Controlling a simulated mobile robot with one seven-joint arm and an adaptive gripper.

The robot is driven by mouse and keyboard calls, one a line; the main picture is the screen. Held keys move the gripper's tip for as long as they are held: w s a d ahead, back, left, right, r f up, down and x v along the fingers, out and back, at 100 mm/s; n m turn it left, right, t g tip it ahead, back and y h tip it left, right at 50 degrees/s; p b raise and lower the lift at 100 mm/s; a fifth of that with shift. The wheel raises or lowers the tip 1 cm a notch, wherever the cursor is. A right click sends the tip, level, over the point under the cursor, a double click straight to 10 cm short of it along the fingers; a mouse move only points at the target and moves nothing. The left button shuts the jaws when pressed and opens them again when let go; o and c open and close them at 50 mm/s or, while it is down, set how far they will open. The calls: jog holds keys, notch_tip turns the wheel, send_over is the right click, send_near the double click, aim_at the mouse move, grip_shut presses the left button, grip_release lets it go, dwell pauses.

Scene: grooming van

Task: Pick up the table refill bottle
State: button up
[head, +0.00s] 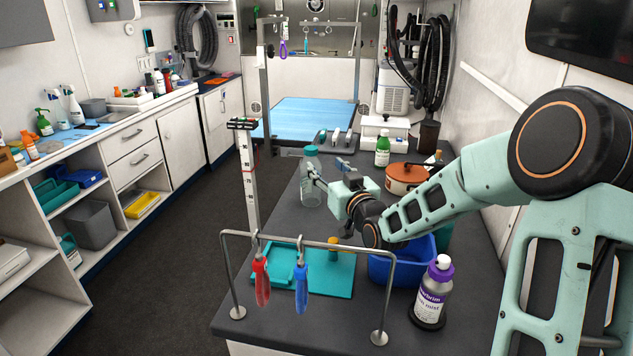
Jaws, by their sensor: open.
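A clear bottle with a teal cap (308,191), which looks like the refill bottle, stands upright on the dark grey table (285,225), left of centre in the head view. My gripper (326,169) reaches in from the right at the height of the bottle's upper body. It is open, and one finger overlaps the bottle in the picture. I cannot tell whether the finger touches the bottle or is only in front of it. The bottle's right side is partly hidden by the gripper.
A purple-capped bottle (432,295), a blue bin (400,268), an orange pot (405,177) and a green bottle (382,150) are nearby. A white post (247,180) stands left.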

aim_at(313, 155)
jog(key=x, duration=0.5)
jog(key=shift+w+a, duration=0.1)
jog(key=shift+a+x, duration=0.15)
jog(key=shift+x, duration=1.2)
jog(key=shift+a+x, duration=0.15)
jog(key=shift+x, duration=1.2)
jog(key=shift+c, duration=0.5)
grip_shut()
